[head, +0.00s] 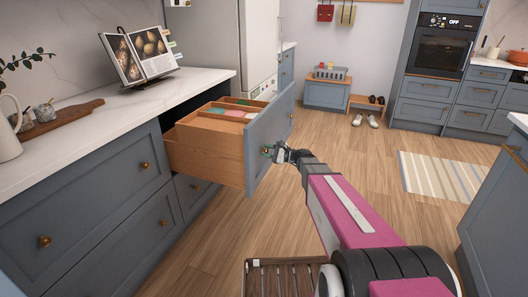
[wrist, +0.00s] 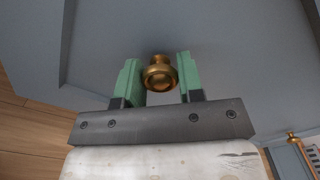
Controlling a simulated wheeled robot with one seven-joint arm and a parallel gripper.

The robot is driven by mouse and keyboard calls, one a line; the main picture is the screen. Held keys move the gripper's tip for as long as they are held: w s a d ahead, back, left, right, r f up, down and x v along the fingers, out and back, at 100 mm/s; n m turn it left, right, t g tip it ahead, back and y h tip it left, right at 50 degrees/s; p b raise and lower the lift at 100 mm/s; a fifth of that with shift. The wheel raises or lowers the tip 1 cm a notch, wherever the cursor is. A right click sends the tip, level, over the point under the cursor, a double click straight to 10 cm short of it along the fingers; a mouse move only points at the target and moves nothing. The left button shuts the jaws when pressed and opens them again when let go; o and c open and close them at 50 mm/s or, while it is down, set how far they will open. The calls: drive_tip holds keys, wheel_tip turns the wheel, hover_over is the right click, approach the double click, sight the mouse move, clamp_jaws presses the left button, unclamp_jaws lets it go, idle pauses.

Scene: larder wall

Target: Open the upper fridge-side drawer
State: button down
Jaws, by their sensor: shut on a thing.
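The upper fridge-side drawer (head: 272,127) stands pulled well out of the counter, with its wooden side and coloured contents showing in the head view. Its blue-grey front has brass knobs. My gripper (head: 270,151) is at the nearer knob, in front of the drawer face. In the wrist view my gripper's green fingers (wrist: 160,78) are on both sides of the brass knob (wrist: 159,76), shut on it. The exact finger contact is hard to see.
The fridge (head: 232,45) stands behind the drawer. A white worktop (head: 120,103) with an open cookbook (head: 140,57) lies at left. Lower drawers (head: 195,190) beneath look shut. Wooden floor (head: 350,160) is clear to the right, up to a striped rug (head: 445,175).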

drive_tip(key=shift+f, duration=0.1)
drive_tip(key=c, duration=0.8)
unclamp_jaws()
drive_tip(key=shift+o, duration=0.2)
drive_tip(key=shift+d, duration=0.1)
drive_tip(key=v, duration=1)
drive_tip(key=shift+s+d, duration=0.2)
drive_tip(key=shift+d, duration=0.1)
drive_tip(key=s+f+n+g+h, duration=0.3)
drive_tip(key=s+f+n+h, duration=0.25)
drive_tip(key=s, duration=0.25)
drive_tip(key=s+f+n+g+h, duration=0.35)
drive_tip(key=s+f+h, duration=0.25)
drive_tip(key=s, duration=0.3)
drive_tip(key=s+d+n+h, duration=0.4)
drive_tip(key=h, duration=0.1)
drive_tip(key=shift+d, duration=0.25)
